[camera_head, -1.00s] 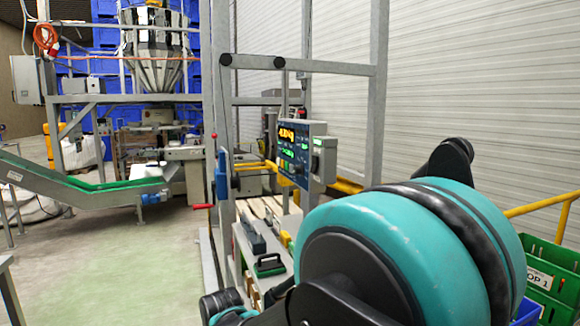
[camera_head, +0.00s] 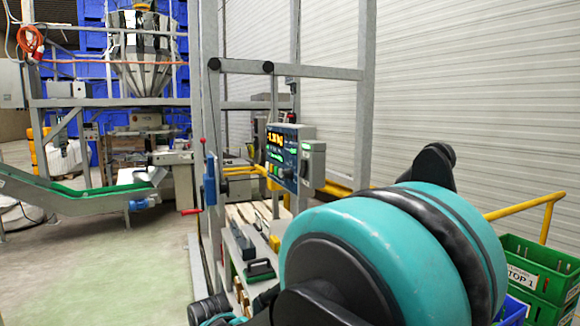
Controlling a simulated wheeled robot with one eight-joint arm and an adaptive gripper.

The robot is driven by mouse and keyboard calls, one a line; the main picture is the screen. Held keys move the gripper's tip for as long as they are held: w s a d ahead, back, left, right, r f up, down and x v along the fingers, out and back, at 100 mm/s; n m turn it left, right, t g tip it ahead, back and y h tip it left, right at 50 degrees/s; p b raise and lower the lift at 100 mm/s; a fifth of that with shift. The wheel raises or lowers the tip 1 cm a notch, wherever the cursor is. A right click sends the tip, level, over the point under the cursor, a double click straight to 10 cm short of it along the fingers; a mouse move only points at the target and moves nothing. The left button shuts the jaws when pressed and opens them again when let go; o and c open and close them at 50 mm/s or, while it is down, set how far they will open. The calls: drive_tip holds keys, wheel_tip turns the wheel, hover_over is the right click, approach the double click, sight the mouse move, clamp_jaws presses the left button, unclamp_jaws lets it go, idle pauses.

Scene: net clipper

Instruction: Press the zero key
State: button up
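The separate keys are too small to tell which is the zero key. My arm's large teal and black joint fills the lower right and stands nearer to me than the panel. My gripper's fingers cannot be made out in this view. Nothing of mine is seen touching the panel.
The grey frame posts (camera_head: 209,120) stand left of the panel. A green conveyor (camera_head: 80,192) runs at the left. Green crates (camera_head: 540,268) and a yellow rail (camera_head: 525,205) are at the right. Open floor (camera_head: 110,265) lies at the lower left.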

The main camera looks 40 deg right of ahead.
clamp_jaws()
idle(1.2)
